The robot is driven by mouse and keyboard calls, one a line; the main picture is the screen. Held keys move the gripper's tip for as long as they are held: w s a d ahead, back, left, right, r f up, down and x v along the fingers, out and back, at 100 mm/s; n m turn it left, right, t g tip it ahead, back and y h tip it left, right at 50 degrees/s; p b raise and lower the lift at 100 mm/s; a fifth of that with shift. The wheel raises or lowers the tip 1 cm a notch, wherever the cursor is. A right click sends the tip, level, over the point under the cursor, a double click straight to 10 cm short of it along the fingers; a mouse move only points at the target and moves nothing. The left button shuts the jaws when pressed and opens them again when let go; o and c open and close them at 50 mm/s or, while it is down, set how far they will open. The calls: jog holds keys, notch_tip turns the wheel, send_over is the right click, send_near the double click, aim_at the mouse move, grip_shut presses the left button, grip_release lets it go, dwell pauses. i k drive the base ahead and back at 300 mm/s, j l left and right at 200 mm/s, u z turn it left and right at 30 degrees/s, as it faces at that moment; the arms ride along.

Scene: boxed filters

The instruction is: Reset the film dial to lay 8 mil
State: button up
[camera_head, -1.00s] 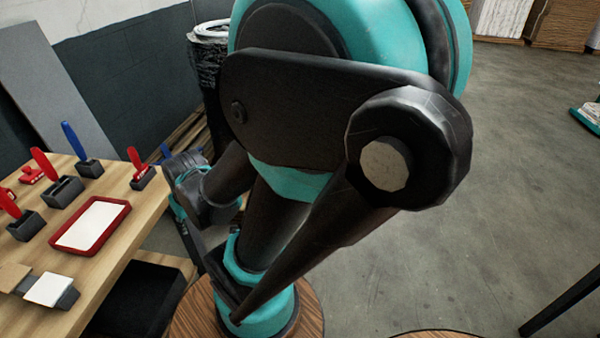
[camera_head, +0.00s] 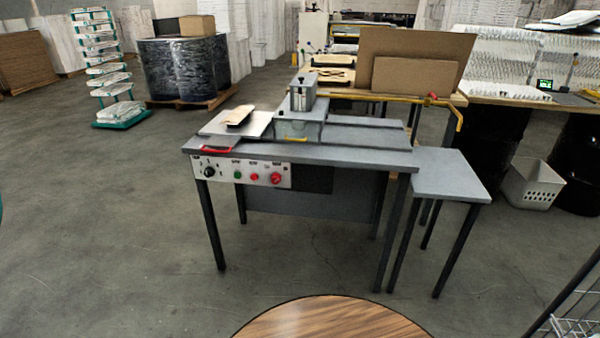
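A grey metal machine table (camera_head: 300,152) stands ahead on dark legs. On its white front panel (camera_head: 222,170) at the left is a black rotary dial (camera_head: 209,172) with small marks around it. I cannot read the marks or tell its setting from here. A green button (camera_head: 238,174) and two red buttons, the larger a round red one (camera_head: 276,178), sit to the dial's right. My gripper is not in view.
A grey side table (camera_head: 450,175) adjoins the machine's right. A white basket (camera_head: 530,184) stands on the floor farther right. Wrapped drums (camera_head: 185,68) on a pallet and a teal-based rack (camera_head: 120,112) stand back left.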

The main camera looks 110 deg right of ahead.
aim_at(209, 171)
jog(key=z, duration=3.35)
